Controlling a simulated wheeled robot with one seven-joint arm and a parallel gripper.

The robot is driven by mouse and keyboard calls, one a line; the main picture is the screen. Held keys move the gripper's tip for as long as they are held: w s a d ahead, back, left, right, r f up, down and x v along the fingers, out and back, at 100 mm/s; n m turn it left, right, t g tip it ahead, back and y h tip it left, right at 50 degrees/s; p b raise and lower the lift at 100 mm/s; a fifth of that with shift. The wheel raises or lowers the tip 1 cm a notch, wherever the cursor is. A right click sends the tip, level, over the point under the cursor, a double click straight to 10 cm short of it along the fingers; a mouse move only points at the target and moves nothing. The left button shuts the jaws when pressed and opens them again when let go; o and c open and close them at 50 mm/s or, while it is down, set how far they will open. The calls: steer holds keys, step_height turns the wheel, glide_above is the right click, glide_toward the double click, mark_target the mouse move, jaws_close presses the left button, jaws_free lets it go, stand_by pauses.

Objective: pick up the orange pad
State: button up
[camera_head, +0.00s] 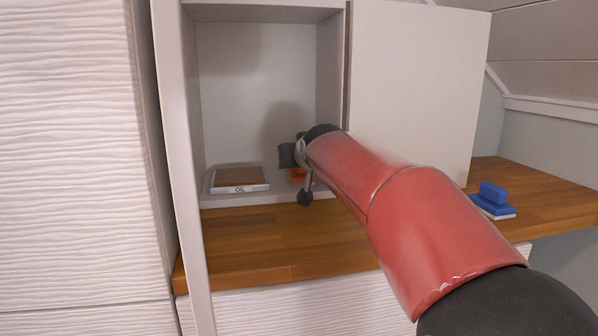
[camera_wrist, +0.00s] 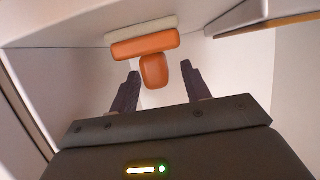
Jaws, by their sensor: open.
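The orange pad (camera_wrist: 146,46) is in the wrist view, an orange block with a pale layer on its far side and a rounded orange handle (camera_wrist: 154,71) pointing toward me. In the head view only a bit of the orange pad (camera_head: 297,175) shows inside the open cabinet, mostly hidden behind my gripper (camera_head: 301,178). In the wrist view my gripper (camera_wrist: 162,84) is open, its two dark fingers on either side of the handle's near end, with gaps beside it. Nothing is held.
The cabinet side wall (camera_head: 330,75) and open door (camera_head: 420,80) are close to my arm. A blue pad (camera_head: 492,198) sits on the wooden counter (camera_head: 270,245) at right.

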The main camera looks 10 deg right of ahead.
steer(key=x, duration=0.2)
steer(key=shift+w, duration=0.35)
jaws_close()
steer(key=shift+s+r, duration=0.25)
steer(key=shift+r, duration=0.25)
step_height(320, 180, up, 6)
steer(key=shift+s+r+p, duration=0.15)
steer(key=shift+s+p, duration=0.05)
steer(key=shift+p, duration=0.55)
steer(key=s+b, duration=0.2)
steer(key=s, duration=1.7)
steer(key=shift+f+b, duration=0.2)
steer(key=shift+b, duration=0.2)
steer(key=shift+s, duration=0.1)
